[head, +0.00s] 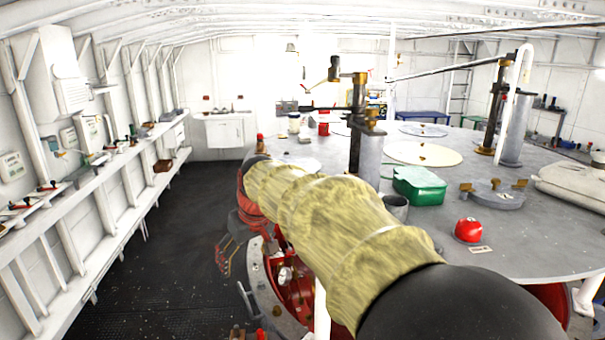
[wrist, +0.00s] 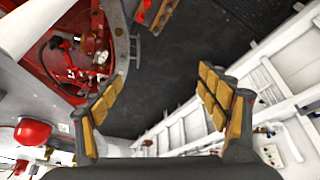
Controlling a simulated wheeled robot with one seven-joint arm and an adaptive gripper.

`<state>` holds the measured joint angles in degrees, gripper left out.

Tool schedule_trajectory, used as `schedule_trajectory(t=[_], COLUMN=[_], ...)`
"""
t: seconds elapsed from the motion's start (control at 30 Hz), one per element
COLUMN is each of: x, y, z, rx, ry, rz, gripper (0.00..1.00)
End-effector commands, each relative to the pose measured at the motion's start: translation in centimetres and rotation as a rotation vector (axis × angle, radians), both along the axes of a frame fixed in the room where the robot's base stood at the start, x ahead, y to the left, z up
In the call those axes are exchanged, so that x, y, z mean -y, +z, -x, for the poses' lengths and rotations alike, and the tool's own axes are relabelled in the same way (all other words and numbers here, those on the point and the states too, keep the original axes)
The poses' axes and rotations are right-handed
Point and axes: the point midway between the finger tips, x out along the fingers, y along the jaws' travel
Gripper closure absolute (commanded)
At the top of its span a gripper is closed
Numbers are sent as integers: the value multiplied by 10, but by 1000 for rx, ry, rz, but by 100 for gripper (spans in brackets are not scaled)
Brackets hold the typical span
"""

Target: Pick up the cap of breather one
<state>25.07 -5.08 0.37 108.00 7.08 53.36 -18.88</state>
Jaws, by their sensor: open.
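A red domed cap (head: 468,230) sits on the grey round deck top at the right in the head view, with a small pale label (head: 481,250) beside it. A smaller red-topped thing (head: 260,140) stands at the far left edge of the deck top. In the wrist view a red dome (wrist: 32,133) shows at the lower left, with a pale label (wrist: 63,128) beside it; I cannot tell which red piece this is. My gripper (wrist: 162,82) is open and empty, its yellow-padded fingers wide apart over the dark floor. The red dome lies outside the fingers. The label text is unreadable.
A green box (head: 419,186) and a grey cup (head: 395,207) stand left of the red cap. A flanged plate with brass knobs (head: 492,194) lies behind it. Upright posts (head: 369,150) rise from the deck top. Wall shelves (head: 110,165) line the left; the dark floor aisle (head: 185,235) is open.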

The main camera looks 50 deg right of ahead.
Motion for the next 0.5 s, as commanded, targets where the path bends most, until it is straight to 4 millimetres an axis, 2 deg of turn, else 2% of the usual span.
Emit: schedule_trajectory(t=[0.03,0.2,0.33,0.5], x=[25,101,164,243], y=[23,57,77,91], z=[-12,-43,-58,-66], rx=[-7,-17,-22,-26], ry=[-19,-54,-83,-115], rz=[-4,-7,-12,-18], gripper=[24,24,24,24])
